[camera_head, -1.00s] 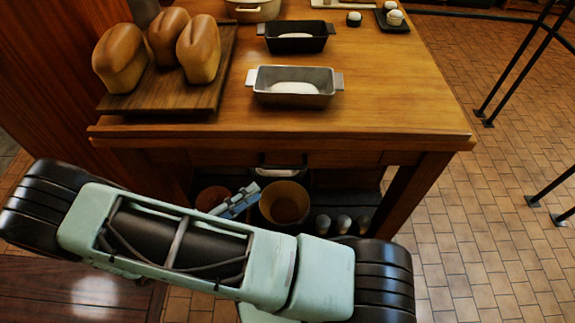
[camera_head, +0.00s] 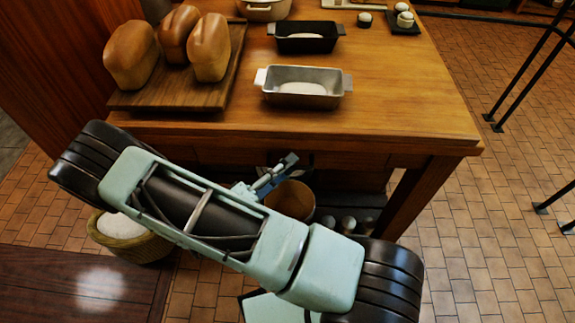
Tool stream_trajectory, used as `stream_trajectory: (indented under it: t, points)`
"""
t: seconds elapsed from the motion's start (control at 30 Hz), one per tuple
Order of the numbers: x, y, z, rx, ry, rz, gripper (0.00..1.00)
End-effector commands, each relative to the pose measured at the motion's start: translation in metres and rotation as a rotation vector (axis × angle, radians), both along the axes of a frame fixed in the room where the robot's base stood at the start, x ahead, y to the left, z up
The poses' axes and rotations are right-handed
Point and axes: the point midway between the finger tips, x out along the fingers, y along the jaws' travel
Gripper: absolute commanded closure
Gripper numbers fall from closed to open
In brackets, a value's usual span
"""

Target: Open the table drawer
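The wooden table (camera_head: 400,110) stands ahead, and its drawer front (camera_head: 345,160) lies in shade under the front edge of the top. The drawer looks shut, flush with the table's front. Its dark handle cannot be made out clearly now; it lies around where my gripper (camera_head: 286,162) is. My gripper is small and blue-grey in this view, angled up to the right just under the table edge. Whether it touches the handle and how far its fingers are apart cannot be told. My arm covers the left part of the table's underside.
On the table are a board (camera_head: 165,97) with several loaves, a silver tin (camera_head: 318,101) and a black tin (camera_head: 306,47). A tan pot (camera_head: 291,199) and shakers stand below. A wicker basket (camera_head: 133,246) stands at left. The tiled floor at right is mostly clear.

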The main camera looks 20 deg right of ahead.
Motion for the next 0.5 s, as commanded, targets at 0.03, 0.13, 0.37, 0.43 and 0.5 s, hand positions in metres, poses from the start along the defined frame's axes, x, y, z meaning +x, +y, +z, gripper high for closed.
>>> stream_trajectory:
  t: [0.03, 0.13, 0.37, 0.43, 0.5]
  points:
    - [0.0004, -0.001, 0.0002, 0.0, 0.0, -0.001, 0.73]
    - [0.0006, -0.0014, 0.0002, 0.0, 0.0, 0.0, 0.73]
    - [0.0005, -0.0012, 0.0002, 0.0, 0.0, -0.001, 0.85]
    - [0.0005, -0.0011, 0.0, 0.0, 0.0, -0.001, 0.93]
    - [0.0004, -0.0011, 0.0001, 0.0, 0.0, -0.001, 1.0]
